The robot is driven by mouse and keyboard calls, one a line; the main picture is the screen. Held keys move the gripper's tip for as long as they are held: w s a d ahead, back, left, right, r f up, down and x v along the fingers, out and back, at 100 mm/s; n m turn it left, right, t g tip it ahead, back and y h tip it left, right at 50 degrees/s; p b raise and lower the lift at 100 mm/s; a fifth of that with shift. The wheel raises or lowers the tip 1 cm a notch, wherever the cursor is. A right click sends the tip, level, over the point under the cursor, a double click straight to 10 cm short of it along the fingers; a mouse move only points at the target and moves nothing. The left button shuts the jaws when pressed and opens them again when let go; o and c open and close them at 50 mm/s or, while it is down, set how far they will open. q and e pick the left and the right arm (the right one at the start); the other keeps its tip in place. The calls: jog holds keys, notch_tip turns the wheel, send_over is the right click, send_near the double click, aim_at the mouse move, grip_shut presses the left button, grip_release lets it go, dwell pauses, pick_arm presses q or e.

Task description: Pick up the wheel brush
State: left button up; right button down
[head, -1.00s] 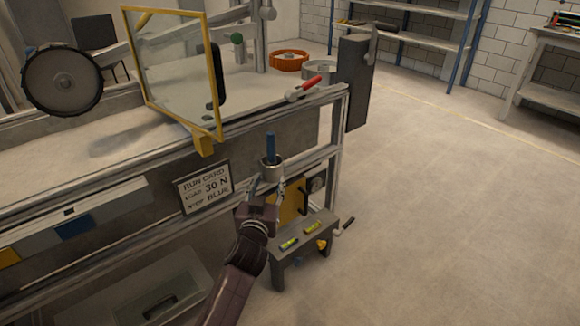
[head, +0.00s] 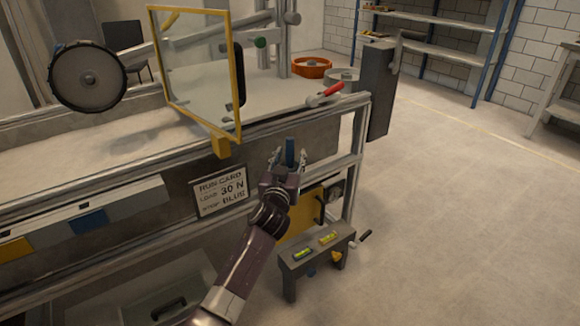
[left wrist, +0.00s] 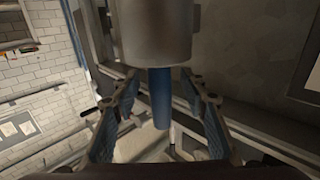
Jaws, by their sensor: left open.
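The wheel brush appears to be the item with a blue handle (head: 290,151) standing upright in a holder at the front of the bench; its head is hidden. In the left wrist view the blue handle (left wrist: 160,98) sticks out of a grey metal cup (left wrist: 155,35). My left gripper (head: 290,158) is open, with one finger on each side of the handle. In the left wrist view gaps show between the handle and both fingers. My right gripper is not in view.
A yellow-framed clear guard (head: 195,70) and a run card (head: 220,192) are to the left. A red-handled lever (head: 326,94) lies above right on the bench edge. A small grey stand (head: 300,262) with level vials is below. Open floor lies to the right.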

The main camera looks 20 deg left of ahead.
pick_arm(q)
jog(key=shift+c, duration=0.5)
grip_shut()
jog(key=shift+r, duration=0.15)
